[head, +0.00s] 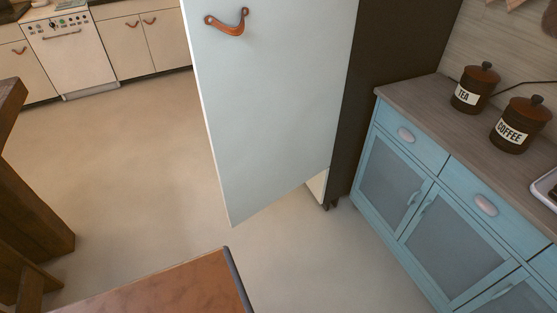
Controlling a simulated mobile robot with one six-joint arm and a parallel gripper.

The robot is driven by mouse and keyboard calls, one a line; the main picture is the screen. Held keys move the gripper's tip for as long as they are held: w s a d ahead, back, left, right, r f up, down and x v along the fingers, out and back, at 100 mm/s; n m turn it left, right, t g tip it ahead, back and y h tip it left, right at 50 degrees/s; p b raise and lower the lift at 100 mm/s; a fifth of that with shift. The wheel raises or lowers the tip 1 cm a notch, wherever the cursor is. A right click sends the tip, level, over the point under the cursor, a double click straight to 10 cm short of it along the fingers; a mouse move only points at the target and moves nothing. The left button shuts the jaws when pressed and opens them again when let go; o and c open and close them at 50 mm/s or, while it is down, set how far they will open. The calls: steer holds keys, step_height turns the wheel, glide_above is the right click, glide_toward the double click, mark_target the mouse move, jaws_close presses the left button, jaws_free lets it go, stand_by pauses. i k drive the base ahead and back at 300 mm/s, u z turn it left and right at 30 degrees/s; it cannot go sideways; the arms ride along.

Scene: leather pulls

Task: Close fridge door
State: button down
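The fridge door (275,100) is a tall pale blue-grey panel in the middle of the head view. It has a curved orange-brown leather pull (228,22) near its left edge. The door appears to stand open, angled out from the dark fridge body (383,70) at its right. A small cream part of the fridge (317,186) shows below the door's lower right edge. The fridge's inside is hidden behind the door, and its top is out of frame. My gripper is not in view.
A blue cabinet (430,172) with a wooden top stands at right, bearing TEA (474,88) and COFFEE (519,126) jars. A brown flat surface (165,290) is at the bottom, wooden furniture (35,215) at left. A white oven (68,50) stands at back left. Floor (140,170) left of the door is clear.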

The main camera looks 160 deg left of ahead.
mark_target(270, 75)
steer(key=i, duration=0.2)
steer(key=z, duration=0.25)
steer(key=k, duration=0.25)
steer(key=z, duration=3.3)
steer(key=k, duration=0.25)
steer(key=z, duration=1.45)
